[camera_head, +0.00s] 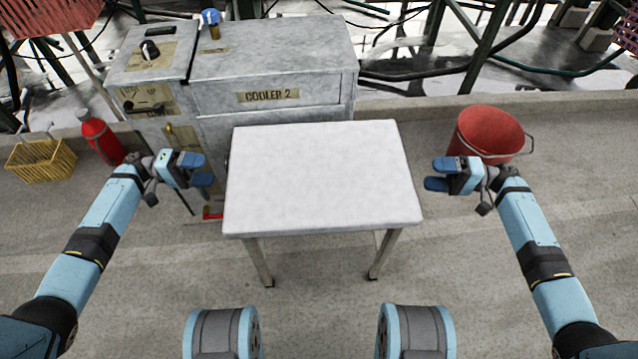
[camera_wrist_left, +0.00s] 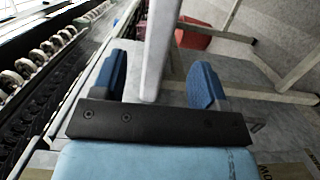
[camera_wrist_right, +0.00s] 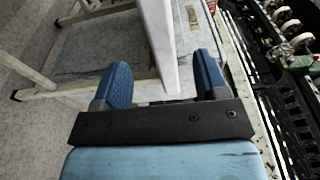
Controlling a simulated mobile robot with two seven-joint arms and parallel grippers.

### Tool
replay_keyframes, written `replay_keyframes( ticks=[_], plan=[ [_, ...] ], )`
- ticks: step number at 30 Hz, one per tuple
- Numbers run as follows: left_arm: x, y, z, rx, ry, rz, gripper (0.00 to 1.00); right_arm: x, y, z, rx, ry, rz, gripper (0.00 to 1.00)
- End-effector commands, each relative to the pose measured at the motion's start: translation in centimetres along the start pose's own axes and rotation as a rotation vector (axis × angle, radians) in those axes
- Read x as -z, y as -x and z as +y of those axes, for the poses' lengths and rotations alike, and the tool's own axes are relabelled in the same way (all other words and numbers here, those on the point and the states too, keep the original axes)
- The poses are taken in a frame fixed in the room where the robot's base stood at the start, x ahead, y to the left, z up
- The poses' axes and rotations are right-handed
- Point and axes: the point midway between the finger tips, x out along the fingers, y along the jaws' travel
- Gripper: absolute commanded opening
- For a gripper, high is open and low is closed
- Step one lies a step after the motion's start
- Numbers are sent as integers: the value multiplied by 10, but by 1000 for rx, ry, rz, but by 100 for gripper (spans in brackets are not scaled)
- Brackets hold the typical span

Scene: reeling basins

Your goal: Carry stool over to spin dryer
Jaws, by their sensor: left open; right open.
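The stool (camera_head: 320,178) has a white rectangular top and pale legs, and stands upright on the floor in the middle of the head view. My left gripper (camera_head: 203,169) is open just off its left edge. My right gripper (camera_head: 433,174) is open just off its right edge. In the left wrist view the stool's top edge (camera_wrist_left: 158,45) lines up between the open fingers. In the right wrist view the opposite edge (camera_wrist_right: 160,40) lines up between the fingers. Neither gripper is closed on it. I cannot identify a spin dryer in view.
A grey machine (camera_head: 272,65) labelled COOLER 2 stands right behind the stool. A red bucket (camera_head: 490,132) stands to the right. A red extinguisher-like bottle (camera_head: 102,140) and a yellow basket (camera_head: 40,162) are at the left. Floor in front is clear.

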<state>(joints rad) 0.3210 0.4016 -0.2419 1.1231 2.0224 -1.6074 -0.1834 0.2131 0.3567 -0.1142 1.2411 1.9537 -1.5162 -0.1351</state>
Motion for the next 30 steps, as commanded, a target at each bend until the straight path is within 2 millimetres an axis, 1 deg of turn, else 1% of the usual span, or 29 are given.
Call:
replay_keyframes(
  ticks=[1,3,9,15,20,28,29,30],
  plan=[
    [-1,-12,0,-2,-1,-3,67,0,-11,0,1,1,-2,67],
    [-1,-25,0,-1,0,-3,67,0,-25,0,1,0,-2,67],
    [-1,-62,0,-1,-1,-2,67,0,-62,0,1,0,-1,67],
    [0,-85,0,-1,0,1,67,0,-84,0,0,0,0,67],
    [0,-92,0,-1,0,1,67,0,-91,0,0,-1,1,67],
    [0,-92,0,0,0,1,67,0,-92,0,-1,-1,1,67],
    [0,-92,0,0,0,1,60,0,-92,0,-1,-1,1,60],
    [0,-92,0,0,0,1,51,0,-92,0,-1,-1,1,51]
  ],
)
